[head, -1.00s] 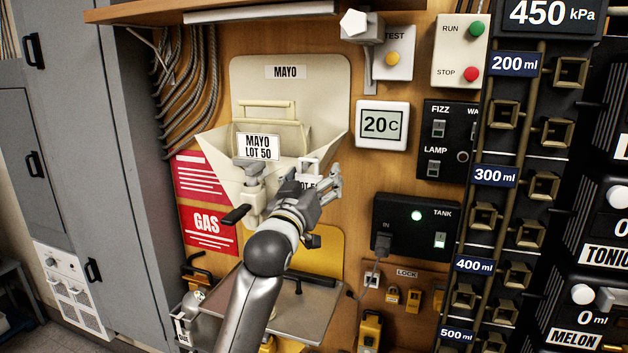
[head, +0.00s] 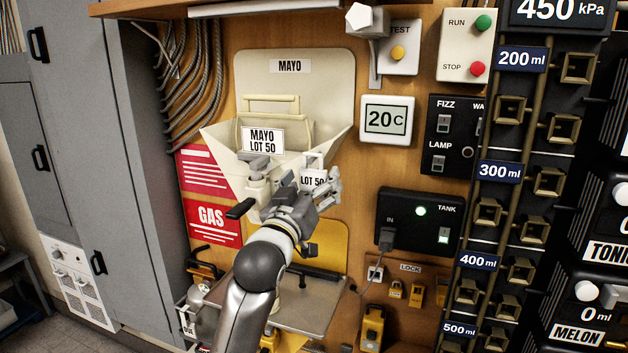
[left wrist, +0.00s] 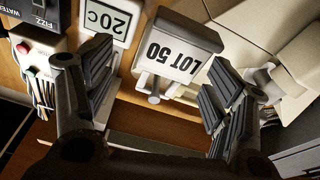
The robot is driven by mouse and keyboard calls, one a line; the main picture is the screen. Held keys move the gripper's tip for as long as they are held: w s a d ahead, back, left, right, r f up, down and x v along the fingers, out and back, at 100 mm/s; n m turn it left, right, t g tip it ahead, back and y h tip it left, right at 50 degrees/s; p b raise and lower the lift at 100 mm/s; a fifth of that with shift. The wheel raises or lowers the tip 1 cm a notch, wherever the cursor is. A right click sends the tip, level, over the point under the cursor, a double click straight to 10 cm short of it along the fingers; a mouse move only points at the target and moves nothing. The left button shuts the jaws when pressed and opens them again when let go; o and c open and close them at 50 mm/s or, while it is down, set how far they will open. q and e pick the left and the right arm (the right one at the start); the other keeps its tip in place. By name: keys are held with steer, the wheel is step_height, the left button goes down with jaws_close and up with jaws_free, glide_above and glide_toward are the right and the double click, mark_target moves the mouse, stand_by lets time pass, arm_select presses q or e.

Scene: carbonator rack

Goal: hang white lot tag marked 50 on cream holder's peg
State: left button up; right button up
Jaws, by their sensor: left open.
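The white lot tag (head: 314,181) marked LOT 50 is upright at the front right of the cream holder (head: 222,142). In the left wrist view the tag (left wrist: 178,55) shows upside down, with a short pale peg (left wrist: 154,97) projecting by its upper edge. The tag appears to hang at this peg, but the contact point is hidden. My left gripper (head: 328,192) is just in front of and below the tag. In the left wrist view its fingers (left wrist: 160,95) are spread to either side with a gap from the tag. My right gripper is not seen.
A MAYO LOT 50 plate (head: 262,140) is on the cream holder. The 20C display (head: 387,120) and the black tank panel (head: 420,222) are to the right. Red GAS signs (head: 212,220) are left of my arm, and a metal shelf (head: 325,300) is below.

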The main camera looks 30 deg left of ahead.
arm_select(q)
steer(key=shift+v, duration=1.95)
steer(key=shift+r, duration=0.1)
